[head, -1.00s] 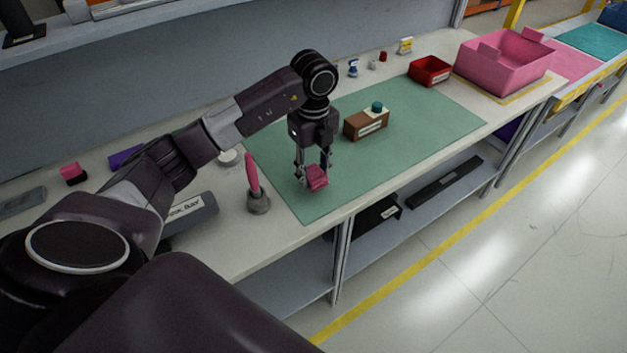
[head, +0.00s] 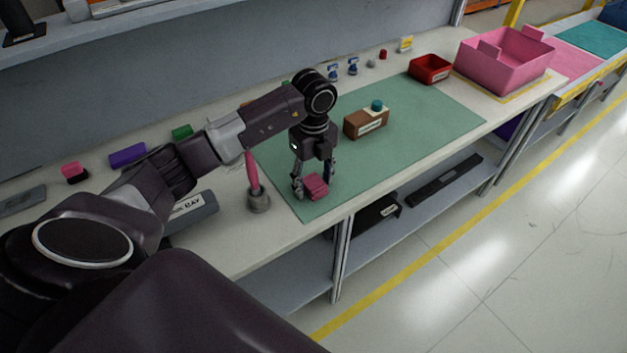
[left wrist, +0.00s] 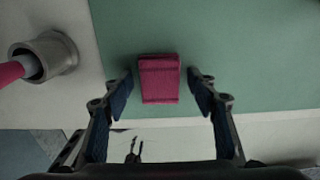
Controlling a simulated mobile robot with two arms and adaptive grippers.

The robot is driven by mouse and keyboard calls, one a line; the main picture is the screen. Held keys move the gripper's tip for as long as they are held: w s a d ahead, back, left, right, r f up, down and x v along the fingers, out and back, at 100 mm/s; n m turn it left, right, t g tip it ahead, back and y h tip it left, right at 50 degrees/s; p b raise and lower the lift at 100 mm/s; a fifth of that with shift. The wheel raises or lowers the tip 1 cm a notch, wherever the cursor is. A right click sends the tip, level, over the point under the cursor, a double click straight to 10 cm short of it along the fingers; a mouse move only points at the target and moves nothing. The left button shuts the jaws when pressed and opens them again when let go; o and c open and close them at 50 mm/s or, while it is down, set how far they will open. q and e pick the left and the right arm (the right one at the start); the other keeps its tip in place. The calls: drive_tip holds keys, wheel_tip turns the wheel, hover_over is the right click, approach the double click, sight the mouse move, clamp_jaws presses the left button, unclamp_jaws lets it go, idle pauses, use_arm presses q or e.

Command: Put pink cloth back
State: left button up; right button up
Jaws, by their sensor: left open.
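The folded pink cloth (head: 315,188) lies on the green mat (head: 430,118), close to its near left corner. My left gripper (head: 313,182) points down over the cloth with its fingers apart. In the left wrist view, the cloth (left wrist: 158,80) shows between the open fingertips, with a gap on each side. I cannot tell whether the fingertips touch the mat. My right gripper is not in view.
A grey holder (head: 259,201) with a pink-handled tool stands just left of the mat's near corner. A brown block (head: 366,123) with a teal knob is on the mat. A red bin (head: 430,70) and pink crate (head: 503,62) stand at the right.

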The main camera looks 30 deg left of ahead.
sight(313, 182)
use_arm(q)
drive_tip(key=shift+r, duration=0.1)
drive_tip(key=shift+r, duration=0.2)
wheel_tip(313, 182, up, 12)
drive_tip(key=b, duration=0.1)
